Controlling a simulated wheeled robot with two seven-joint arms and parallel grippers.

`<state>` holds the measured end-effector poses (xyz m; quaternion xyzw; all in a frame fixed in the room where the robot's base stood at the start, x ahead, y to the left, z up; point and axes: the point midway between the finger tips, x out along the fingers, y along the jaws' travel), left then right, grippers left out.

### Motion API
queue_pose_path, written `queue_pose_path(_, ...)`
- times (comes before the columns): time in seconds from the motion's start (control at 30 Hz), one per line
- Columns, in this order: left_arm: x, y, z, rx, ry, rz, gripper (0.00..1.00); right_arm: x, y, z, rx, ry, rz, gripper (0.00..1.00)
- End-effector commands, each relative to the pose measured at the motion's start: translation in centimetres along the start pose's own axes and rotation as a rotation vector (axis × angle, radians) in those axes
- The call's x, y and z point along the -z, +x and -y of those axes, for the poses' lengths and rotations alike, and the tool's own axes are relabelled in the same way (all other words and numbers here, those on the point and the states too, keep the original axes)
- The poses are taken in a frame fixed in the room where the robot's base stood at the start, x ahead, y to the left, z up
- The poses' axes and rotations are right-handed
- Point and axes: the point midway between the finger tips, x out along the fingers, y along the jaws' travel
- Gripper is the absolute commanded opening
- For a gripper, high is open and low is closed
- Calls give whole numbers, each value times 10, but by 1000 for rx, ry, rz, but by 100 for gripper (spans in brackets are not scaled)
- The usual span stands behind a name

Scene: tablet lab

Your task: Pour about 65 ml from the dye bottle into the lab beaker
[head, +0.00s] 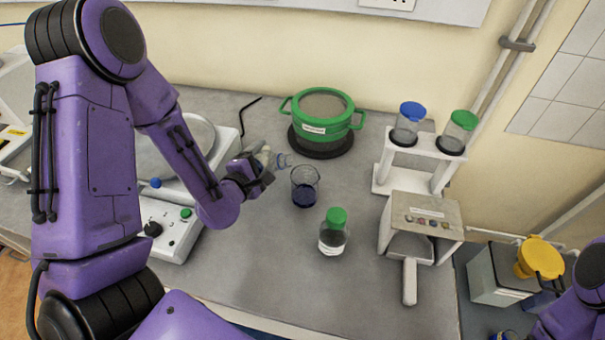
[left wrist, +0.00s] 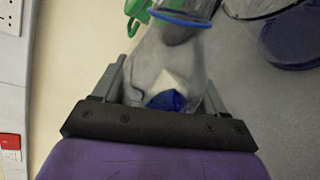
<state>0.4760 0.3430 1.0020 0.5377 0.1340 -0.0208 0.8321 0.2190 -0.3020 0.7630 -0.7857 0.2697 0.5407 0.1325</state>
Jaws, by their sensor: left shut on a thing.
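My left gripper (head: 258,170) is shut on the dye bottle (head: 267,157), a clear vessel. The bottle is tipped on its side, with its neck pointing right toward the lab beaker (head: 304,180). In the left wrist view the dye bottle (left wrist: 172,62) sits between the fingers of my gripper (left wrist: 160,92), with a blue ring at its neck and a little blue liquid inside. The beaker stands upright on the bench with dark blue liquid in it, which also shows in the left wrist view (left wrist: 292,38). I cannot make out a stream. My right gripper is out of view.
A green-capped bottle (head: 334,234) stands in front of the beaker. A green pot (head: 323,115) is behind it. A white rack (head: 419,158) with two capped jars and a grey device (head: 422,218) stand right. A white device (head: 170,222) is left.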

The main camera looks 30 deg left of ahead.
Motion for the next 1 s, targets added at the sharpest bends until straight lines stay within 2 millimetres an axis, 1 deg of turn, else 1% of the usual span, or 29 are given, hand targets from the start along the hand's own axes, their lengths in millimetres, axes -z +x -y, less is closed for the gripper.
queue_pose_path(0.33, 0, 0, 0, -1, -2, 1, 29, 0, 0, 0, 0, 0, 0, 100)
queue_pose_path(0.47, 1, 2, 6, -1, -46, 11, 29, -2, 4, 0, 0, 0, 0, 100)
queue_pose_path(0.5, 2, 3, 9, -1, -76, 18, 29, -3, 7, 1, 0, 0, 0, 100)
queue_pose_path(0.63, -8, 1, 5, -2, -231, 60, 29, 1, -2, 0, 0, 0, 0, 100)
queue_pose_path(0.7, -19, -3, -12, -2, -276, 74, 29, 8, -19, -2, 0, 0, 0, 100)
queue_pose_path(0.83, -32, -7, -28, -2, -363, 99, 29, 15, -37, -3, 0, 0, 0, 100)
queue_pose_path(0.9, -31, -5, -19, -3, -467, 124, 29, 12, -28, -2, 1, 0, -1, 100)
queue_pose_path(0.93, -33, -4, -18, -3, -515, 138, 29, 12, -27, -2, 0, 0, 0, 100)
queue_pose_path(1.0, -23, 0, -5, -5, -617, 164, 29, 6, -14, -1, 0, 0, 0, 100)
